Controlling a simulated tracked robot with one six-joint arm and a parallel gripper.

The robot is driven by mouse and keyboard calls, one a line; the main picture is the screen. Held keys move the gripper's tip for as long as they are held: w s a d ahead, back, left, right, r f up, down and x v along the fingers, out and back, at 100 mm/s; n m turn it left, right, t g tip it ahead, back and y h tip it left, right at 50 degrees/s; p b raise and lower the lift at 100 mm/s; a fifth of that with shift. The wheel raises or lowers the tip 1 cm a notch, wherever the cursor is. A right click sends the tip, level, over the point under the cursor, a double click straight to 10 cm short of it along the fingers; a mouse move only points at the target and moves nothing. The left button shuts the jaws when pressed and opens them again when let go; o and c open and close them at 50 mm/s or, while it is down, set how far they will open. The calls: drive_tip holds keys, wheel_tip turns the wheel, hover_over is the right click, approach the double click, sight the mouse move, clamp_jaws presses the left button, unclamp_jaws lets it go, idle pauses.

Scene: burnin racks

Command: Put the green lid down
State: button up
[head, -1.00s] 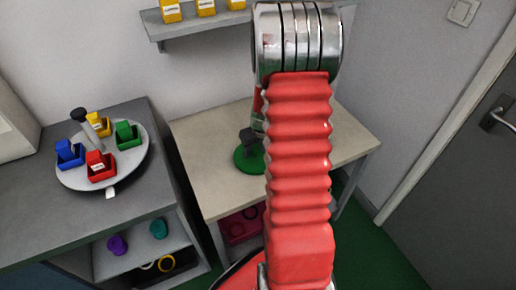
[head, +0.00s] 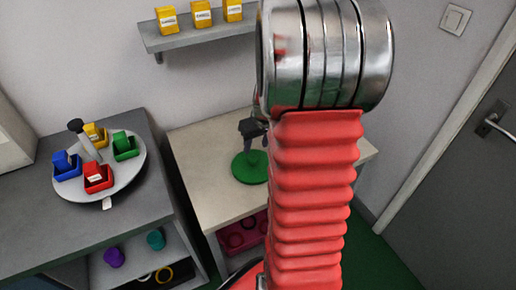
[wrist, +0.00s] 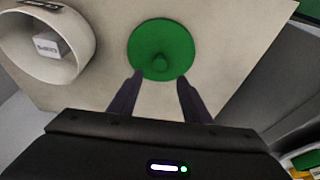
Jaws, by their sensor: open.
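The green lid (head: 250,168) lies flat on the pale table (head: 212,190). My red arm hides the right part of the table in the head view.
A white bowl-like container (wrist: 82,40) with a labelled block inside stands beside the lid. A round tray (head: 128,182) with coloured bins is on the grey cabinet at left. A wall shelf (head: 190,38) holds yellow boxes.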

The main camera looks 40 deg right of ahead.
drive_tip(key=shift+s+r, duration=0.15)
drive_tip(key=shift+r, duration=0.35)
drive_tip(key=shift+a, duration=0.1)
idle(0.3)
drive_tip(key=s+a+r+n+t, duration=0.1)
drive_tip(key=a+r, duration=0.5)
drive_tip(key=a, duration=0.2)
drive_tip(key=s+a+r+n, duration=0.1)
drive_tip(key=a+r, duration=0.5)
drive_tip(key=a, duration=0.2)
drive_tip(key=s+a+r+n+t+y, duration=0.1)
drive_tip(key=s+a+r, duration=0.4)
drive_tip(key=s+a, duration=0.5)
drive_tip(key=a, duration=0.3)
drive_tip(key=shift+s+a+r, duration=0.2)
drive_tip(key=shift+s+a, duration=0.1)
drive_tip(key=shift+s, duration=0.1)
